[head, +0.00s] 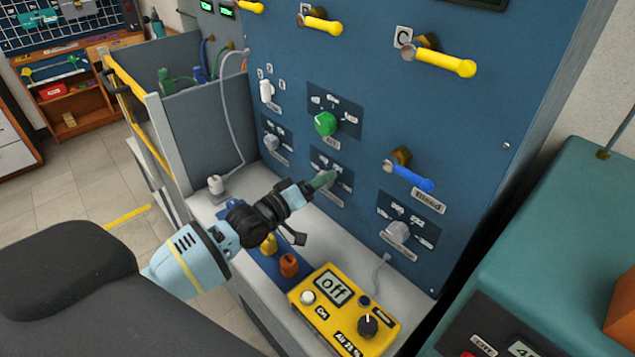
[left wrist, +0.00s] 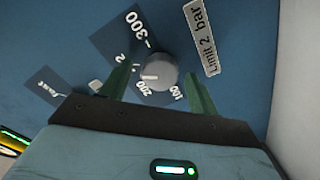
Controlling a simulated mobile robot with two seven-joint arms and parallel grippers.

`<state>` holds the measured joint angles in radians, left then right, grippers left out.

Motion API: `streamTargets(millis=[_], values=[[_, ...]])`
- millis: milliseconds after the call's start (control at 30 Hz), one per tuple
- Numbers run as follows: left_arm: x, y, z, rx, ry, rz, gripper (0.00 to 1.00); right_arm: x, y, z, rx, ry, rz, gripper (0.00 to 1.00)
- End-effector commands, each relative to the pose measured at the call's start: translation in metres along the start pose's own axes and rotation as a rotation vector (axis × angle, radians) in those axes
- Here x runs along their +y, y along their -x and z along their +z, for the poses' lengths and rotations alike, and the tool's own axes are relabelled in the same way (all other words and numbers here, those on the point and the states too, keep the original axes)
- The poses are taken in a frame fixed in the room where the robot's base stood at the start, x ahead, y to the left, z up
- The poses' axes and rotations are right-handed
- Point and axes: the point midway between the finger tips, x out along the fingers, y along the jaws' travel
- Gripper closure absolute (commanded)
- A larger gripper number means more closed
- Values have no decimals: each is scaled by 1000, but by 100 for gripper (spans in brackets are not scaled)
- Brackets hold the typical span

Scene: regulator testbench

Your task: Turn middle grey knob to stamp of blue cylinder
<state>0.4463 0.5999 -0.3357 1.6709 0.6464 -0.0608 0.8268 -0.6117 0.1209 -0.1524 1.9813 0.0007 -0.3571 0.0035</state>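The middle grey knob (left wrist: 158,68) shows in the left wrist view on a dark dial plate marked 300, 200 and 100, beside a "Limit 2 bar" label. My left gripper (left wrist: 158,80) is open, its two green fingers on either side of the knob with gaps visible. In the head view, the left gripper (head: 324,179) reaches the middle dial plate (head: 344,187) on the blue panel, and its fingers mostly hide the knob. A small blue cylinder (head: 200,75) stands in the grey bin at the back left; no stamp is readable. My right gripper is not in view.
Other grey knobs sit at upper left (head: 271,142) and lower right (head: 397,232). A green knob (head: 326,123) is above, a blue Bleed lever (head: 408,176) to the right. A yellow meter (head: 345,310) reading "off" stands on the ledge below.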

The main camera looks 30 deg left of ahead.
Motion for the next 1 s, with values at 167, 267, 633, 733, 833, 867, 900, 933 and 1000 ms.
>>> streamTargets(millis=[167,267,633,733,833,867,900,933,1000], values=[[0,0,0,0,0,0,39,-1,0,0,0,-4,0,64],[0,2,0,0,1,0,39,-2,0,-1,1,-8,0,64],[-1,45,1,-1,1,-2,39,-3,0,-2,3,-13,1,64],[-1,58,1,-1,0,-1,39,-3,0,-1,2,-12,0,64],[-1,68,1,-1,0,-1,39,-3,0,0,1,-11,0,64],[-1,70,1,-1,0,-2,39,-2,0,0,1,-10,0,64],[-1,73,0,0,0,-1,39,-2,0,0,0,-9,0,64],[0,74,0,0,0,-1,39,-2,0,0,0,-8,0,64],[0,77,0,-1,0,0,39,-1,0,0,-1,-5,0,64]])
